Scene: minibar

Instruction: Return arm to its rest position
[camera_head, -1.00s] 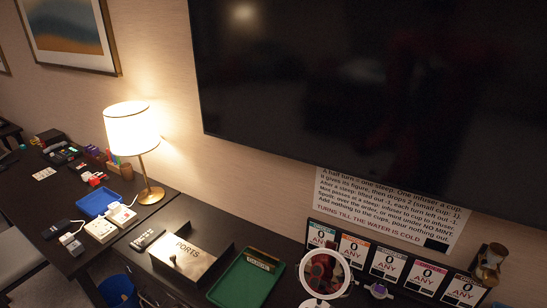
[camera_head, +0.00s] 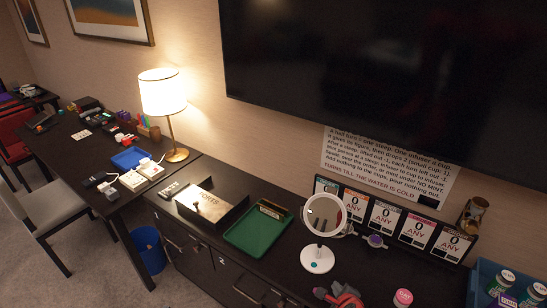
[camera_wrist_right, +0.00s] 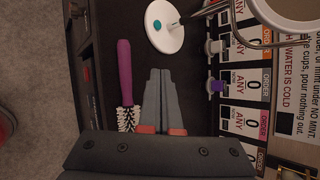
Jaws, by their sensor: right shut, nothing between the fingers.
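My right gripper (camera_head: 336,295) shows at the bottom edge of the head view, low over the dark counter and in front of the round mirror (camera_head: 317,258). Most of its arm is out of frame. In the right wrist view its two grey fingers (camera_wrist_right: 160,73) lie together, shut and empty. They point toward the white mirror base (camera_wrist_right: 165,27), with a gap between. A purple-handled brush (camera_wrist_right: 125,75) lies beside the fingers, to their left. My left gripper is in neither current view.
A green tray (camera_head: 250,240) and a PORTS box (camera_head: 210,207) stand left of the mirror. A row of order cards (camera_head: 383,219) and an hourglass (camera_head: 473,216) stand behind. A blue tray (camera_head: 484,270) with jars is at the right. A lamp (camera_head: 163,93) stands further left.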

